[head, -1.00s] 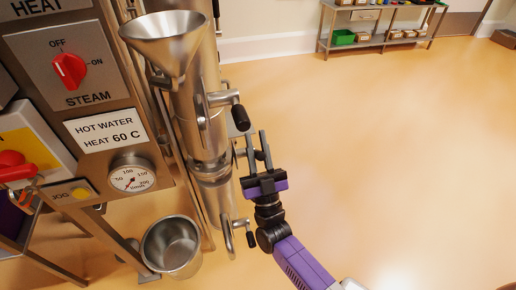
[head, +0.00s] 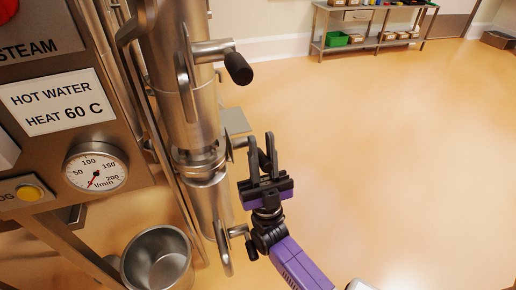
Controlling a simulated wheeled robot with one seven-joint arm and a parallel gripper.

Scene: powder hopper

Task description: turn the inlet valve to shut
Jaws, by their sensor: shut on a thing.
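A steel pipe column (head: 187,110) stands left of my gripper, with several lever handles that have black grips. The upper handle (head: 238,69) sticks out to the right above my gripper. The lower handle (head: 224,248) hangs below it. A middle handle's short steel arm (head: 240,142) reaches from the column to my fingers. My gripper (head: 261,155) points up and is shut on this middle handle; its grip is mostly hidden between the fingers. No label shows which handle is the inlet valve.
A panel with a flow gauge (head: 95,171) and a hot water sign (head: 57,101) is at left. The floor to the right is clear up to a shelf table (head: 366,42).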

